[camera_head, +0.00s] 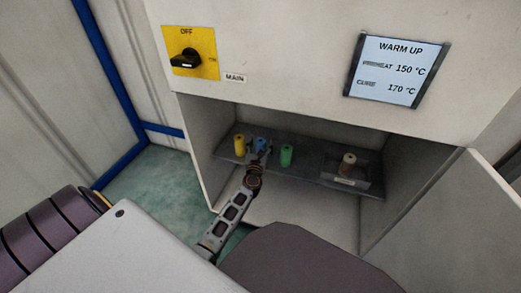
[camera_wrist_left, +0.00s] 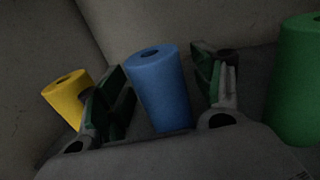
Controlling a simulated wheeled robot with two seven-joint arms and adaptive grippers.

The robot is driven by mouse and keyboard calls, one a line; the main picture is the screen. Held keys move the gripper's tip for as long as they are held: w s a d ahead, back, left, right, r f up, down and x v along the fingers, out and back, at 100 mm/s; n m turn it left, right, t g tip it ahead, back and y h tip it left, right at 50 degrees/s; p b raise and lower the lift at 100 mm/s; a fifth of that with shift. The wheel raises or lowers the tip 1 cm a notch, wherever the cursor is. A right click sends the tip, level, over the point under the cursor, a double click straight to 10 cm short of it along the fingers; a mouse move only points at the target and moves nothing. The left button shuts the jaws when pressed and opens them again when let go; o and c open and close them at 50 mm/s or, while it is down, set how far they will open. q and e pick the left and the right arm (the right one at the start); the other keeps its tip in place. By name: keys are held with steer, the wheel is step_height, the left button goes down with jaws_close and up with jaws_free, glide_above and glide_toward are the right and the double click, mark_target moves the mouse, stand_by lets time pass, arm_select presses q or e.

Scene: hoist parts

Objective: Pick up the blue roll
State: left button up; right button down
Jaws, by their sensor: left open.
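The blue roll (camera_head: 261,144) stands on a grey shelf (camera_head: 312,170) inside the cabinet, between a yellow roll and a green roll. My left gripper (camera_head: 257,156) has reached into the cabinet at the blue roll. In the left wrist view the blue roll (camera_wrist_left: 160,90) stands upright between the two fingers of my left gripper (camera_wrist_left: 163,98). The fingers are open, with a gap on each side of the roll. The roll's lower end is hidden behind the gripper body. My right gripper is not in view.
The yellow roll (camera_head: 239,145) stands close on the left and the green roll (camera_head: 286,155) on the right. A brownish roll (camera_head: 347,164) sits in a tray farther right. The cabinet's side walls and upper panel (camera_head: 290,75) enclose the shelf.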

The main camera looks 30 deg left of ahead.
mark_target(261, 140)
arm_select(q)
steer(key=c, duration=1.2)
steer(key=shift+o, duration=0.2)
steer(key=shift+r, duration=0.15)
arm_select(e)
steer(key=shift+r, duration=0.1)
